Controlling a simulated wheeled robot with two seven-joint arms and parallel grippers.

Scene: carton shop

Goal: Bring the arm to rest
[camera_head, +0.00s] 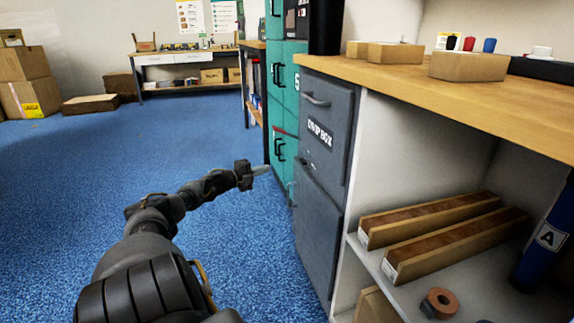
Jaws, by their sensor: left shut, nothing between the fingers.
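My left arm comes in from the bottom left and stretches forward over the blue carpet. My left gripper (262,170) is at its far end, shut and empty, with its fingertips pointing right. The fingertips are close to the front of the teal lockers and left of the grey drop box (320,135); I cannot tell whether they touch anything. The drop box has its drawer and lower door closed. My right gripper does not show.
A wooden counter (400,75) with small cartons runs along the right. Its lower shelf holds long cartons (430,215), a tape roll (440,302) and a blue tube (545,240). Teal lockers (290,75) stand beyond. Blue floor (90,180) is free on the left; cartons (25,80) stack at the back.

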